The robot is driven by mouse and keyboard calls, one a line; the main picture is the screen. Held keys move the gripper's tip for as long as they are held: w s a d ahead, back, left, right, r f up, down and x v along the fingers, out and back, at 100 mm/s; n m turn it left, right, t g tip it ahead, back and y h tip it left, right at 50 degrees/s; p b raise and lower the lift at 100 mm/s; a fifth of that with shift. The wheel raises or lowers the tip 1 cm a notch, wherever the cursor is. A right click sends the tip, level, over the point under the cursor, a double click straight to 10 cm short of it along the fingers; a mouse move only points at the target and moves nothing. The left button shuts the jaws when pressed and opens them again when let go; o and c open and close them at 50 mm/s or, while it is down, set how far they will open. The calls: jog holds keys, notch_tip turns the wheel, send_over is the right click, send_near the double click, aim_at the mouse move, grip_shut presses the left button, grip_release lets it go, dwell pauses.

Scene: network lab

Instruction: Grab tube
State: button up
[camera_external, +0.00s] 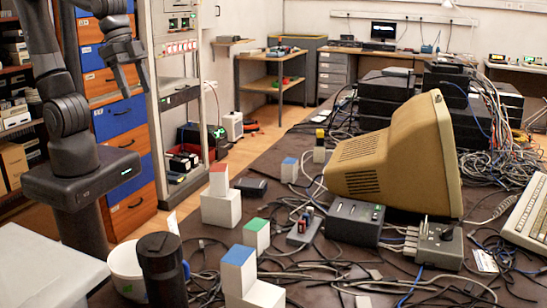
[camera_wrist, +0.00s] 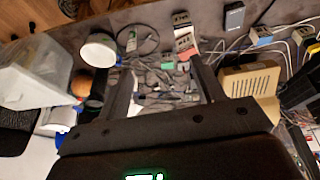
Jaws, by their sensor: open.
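No object is plainly marked as the tube. A black upright cylinder (camera_external: 162,272) stands at the table's near left edge, beside a white round container (camera_external: 126,268), in the external view. A beige CRT monitor (camera_external: 388,158) lies tilted on the table; its casing also shows at the right in the wrist view (camera_wrist: 252,82). My gripper (camera_external: 131,84) is raised at the upper left of the external view, well apart from these things. In the wrist view my gripper (camera_wrist: 162,68) has its fingers spread, with cables on the table below showing between them. It holds nothing.
White blocks with red (camera_external: 220,197), green (camera_external: 257,236) and blue (camera_external: 239,276) tops stand on the dark table. A black box (camera_external: 354,222), a grey box (camera_external: 435,246) and tangled cables crowd the middle. A keyboard (camera_external: 528,212) is at the right. A white bin (camera_wrist: 32,72) is left.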

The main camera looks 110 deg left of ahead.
jog(key=w+d+f+g, duration=0.2)
jog(key=w+d+f, duration=0.25)
jog(key=w, duration=0.45)
jog(key=n+g, duration=0.1)
jog(key=g, duration=0.1)
send_over(172, 221)
jog(key=f, duration=1.7)
jog(key=shift+a, duration=0.2)
jog(key=shift+s+a+f, duration=0.1)
jog(key=shift+s+f, duration=0.05)
jog(key=shift+f, duration=1.35)
jog(key=shift+s+f, duration=0.1)
jog(key=shift+f, duration=1.4)
jog(key=shift+c, duration=0.2)
jog(key=c, duration=1.3)
jog(key=shift+o, duration=0.2)
jog(key=shift+r, duration=0.15)
